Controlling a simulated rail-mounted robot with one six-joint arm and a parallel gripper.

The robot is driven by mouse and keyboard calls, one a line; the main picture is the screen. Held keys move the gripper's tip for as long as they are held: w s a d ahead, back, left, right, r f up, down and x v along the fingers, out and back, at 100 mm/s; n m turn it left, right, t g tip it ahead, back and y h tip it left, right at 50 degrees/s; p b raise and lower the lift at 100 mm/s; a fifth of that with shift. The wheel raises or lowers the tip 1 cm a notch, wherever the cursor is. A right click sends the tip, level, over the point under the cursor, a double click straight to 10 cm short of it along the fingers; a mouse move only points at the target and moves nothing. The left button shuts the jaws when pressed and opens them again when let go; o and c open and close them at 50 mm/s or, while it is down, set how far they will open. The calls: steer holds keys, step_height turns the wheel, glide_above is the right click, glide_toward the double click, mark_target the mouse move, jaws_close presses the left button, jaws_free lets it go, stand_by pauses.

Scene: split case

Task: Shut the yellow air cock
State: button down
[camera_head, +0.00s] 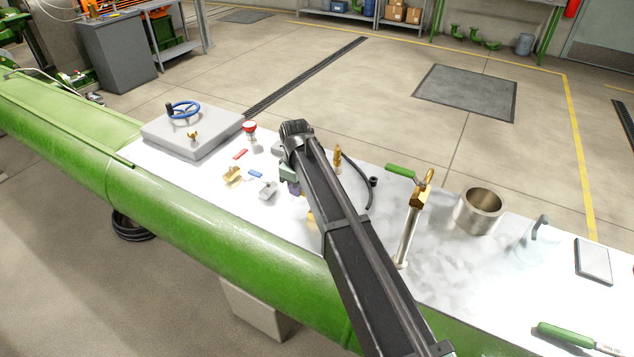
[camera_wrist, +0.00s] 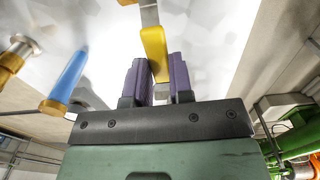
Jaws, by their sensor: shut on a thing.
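The yellow lever of the air cock (camera_wrist: 152,42) shows in the wrist view, running from a pale metal strip at the top down between my purple fingers. My gripper (camera_wrist: 161,72) is shut on this lever, one finger on each side. In the head view my gripper (camera_head: 293,188) is low over the white bench top, mostly hidden behind my dark arm. A small yellow patch (camera_head: 310,216) shows beside the arm there. The cock's body is mostly hidden, so I cannot tell the lever's angle to its pipe.
A blue lever (camera_wrist: 68,78) is left of my fingers. Around me on the bench are a red knob (camera_head: 249,128), a brass fitting (camera_head: 232,175), a green-handled valve (camera_head: 405,172) on an upright pipe and a metal cup (camera_head: 480,211). A blue handwheel (camera_head: 183,109) is at the left.

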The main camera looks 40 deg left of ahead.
stand_by(0.4)
steer(key=c, duration=1)
jaws_free()
step_height(320, 180, up, 11)
steer(key=p, duration=1.1)
steer(key=shift+f, duration=0.15)
